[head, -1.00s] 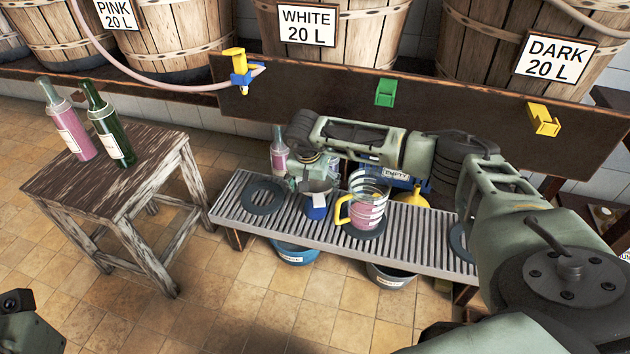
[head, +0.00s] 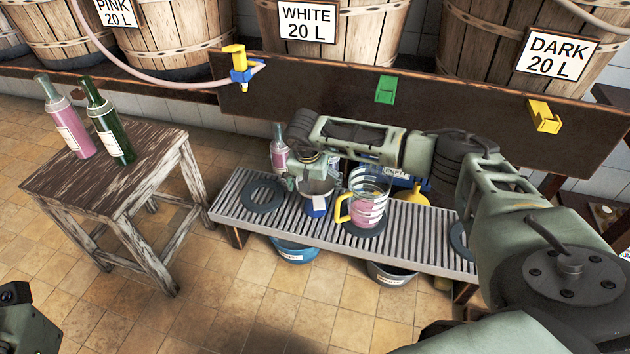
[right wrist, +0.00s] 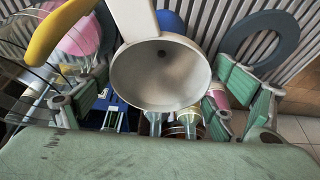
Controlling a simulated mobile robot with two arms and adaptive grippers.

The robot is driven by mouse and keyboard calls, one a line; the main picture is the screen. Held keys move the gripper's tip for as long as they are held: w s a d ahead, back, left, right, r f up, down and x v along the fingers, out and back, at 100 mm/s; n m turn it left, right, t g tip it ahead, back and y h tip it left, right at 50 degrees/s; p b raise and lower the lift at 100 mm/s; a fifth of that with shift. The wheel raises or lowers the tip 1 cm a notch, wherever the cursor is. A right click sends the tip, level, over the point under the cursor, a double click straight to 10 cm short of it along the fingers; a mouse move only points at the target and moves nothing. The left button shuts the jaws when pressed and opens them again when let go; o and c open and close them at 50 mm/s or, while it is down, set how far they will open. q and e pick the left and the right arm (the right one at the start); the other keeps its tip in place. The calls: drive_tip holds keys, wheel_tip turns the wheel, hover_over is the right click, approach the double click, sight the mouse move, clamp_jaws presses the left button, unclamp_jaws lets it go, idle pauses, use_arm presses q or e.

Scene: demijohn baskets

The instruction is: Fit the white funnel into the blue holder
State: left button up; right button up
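The white funnel (head: 317,187) is at my right gripper (head: 313,180), above the slatted rack. In the right wrist view the funnel (right wrist: 160,78) fills the gap between the fingers of my right gripper (right wrist: 162,85), its wide mouth facing the camera and its white handle pointing up the picture. The fingers appear closed against its sides. A blue piece that looks like the holder (head: 312,211) shows just below the funnel, partly covered by the handle; it also shows behind the funnel (right wrist: 171,22). Whether they touch is hidden. My left gripper's fingers are out of view.
A jug with a yellow handle (head: 343,208) and pink liquid stands right of the funnel. A dark ring (head: 263,197) lies on the rack (head: 232,212) to the left. A pink bottle (head: 279,154) is behind. A stool (head: 90,180) with two bottles stands left.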

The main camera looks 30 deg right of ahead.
drive_tip(key=shift+o, duration=0.8)
drive_tip(key=v, duration=1.2)
